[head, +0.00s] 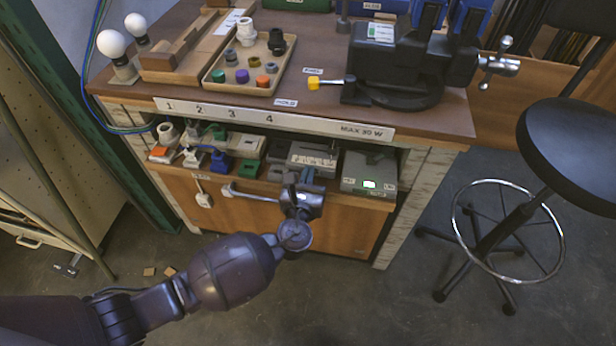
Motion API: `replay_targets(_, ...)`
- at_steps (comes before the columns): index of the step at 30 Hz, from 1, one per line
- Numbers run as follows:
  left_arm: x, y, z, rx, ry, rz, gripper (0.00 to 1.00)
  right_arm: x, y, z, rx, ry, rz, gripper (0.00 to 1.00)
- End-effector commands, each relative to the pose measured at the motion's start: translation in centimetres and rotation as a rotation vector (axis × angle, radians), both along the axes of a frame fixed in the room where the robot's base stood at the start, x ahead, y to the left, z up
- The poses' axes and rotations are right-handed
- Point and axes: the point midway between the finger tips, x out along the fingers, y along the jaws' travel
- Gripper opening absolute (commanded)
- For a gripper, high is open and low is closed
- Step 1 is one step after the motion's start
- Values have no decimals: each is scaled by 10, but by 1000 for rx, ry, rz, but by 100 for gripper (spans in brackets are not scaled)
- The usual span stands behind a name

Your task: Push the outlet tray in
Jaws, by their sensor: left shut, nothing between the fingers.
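The outlet tray (345,222) has an orange-brown wooden front with a metal bar handle (250,194). It sits under the workbench's front edge, and its contents show from above. In it are small coloured sockets, grey boxes and a grey unit (370,172) with a lit screen at the right end. My left gripper (303,176) is shut and empty, over the tray's front edge just right of the handle. Whether it touches the tray is not clear. The gripper hides part of the front and of the boxes behind. My right gripper is out of view.
The workbench top (320,115) overhangs the tray. It holds a parts tray (215,84) with several coloured pieces, white bulbs (111,44) and a black vise (415,70). A black stool (575,150) stands at the right. The floor before the bench is mostly clear.

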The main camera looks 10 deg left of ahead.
Motion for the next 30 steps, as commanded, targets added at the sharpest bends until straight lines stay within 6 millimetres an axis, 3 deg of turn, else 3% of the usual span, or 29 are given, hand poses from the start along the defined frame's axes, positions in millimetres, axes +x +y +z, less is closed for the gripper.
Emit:
replay_targets(5,3,0,0,1,0,0,0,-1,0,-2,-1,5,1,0)
replay_targets(15,44,0,-1,1,1,0,0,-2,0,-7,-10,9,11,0)
replay_targets(30,41,1,5,-1,-7,1,0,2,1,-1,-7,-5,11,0)
